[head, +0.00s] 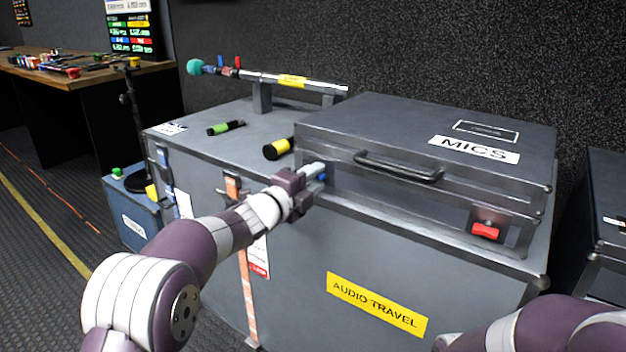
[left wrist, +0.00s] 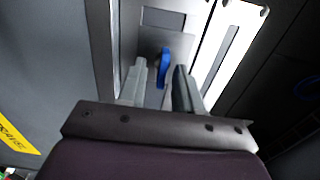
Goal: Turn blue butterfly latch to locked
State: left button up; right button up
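The blue butterfly latch (left wrist: 165,62) sits on a grey plate on the MICS case front, and in the left wrist view its narrow blue wing stands between my two fingertips. In the head view only a small blue bit of it (head: 323,177) shows beside my fingers. My left gripper (head: 316,170) is at the left end of the case front. In the left wrist view my left gripper (left wrist: 159,68) is open, with a finger on each side of the wing and a visible gap around it. My right gripper is out of view; only my right arm shows at the lower right.
The grey MICS case (head: 370,118) with a black handle (head: 398,168) and a red latch (head: 486,230) rests on a larger grey case (head: 300,290). A green-banded microphone (head: 225,128) and a yellow-banded one (head: 280,148) lie left of it.

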pick_arm(q)
jog(key=p+v, duration=0.2)
jog(key=v, duration=1)
jog(key=shift+s+a, duration=0.15)
jog(key=shift+s, duration=0.15)
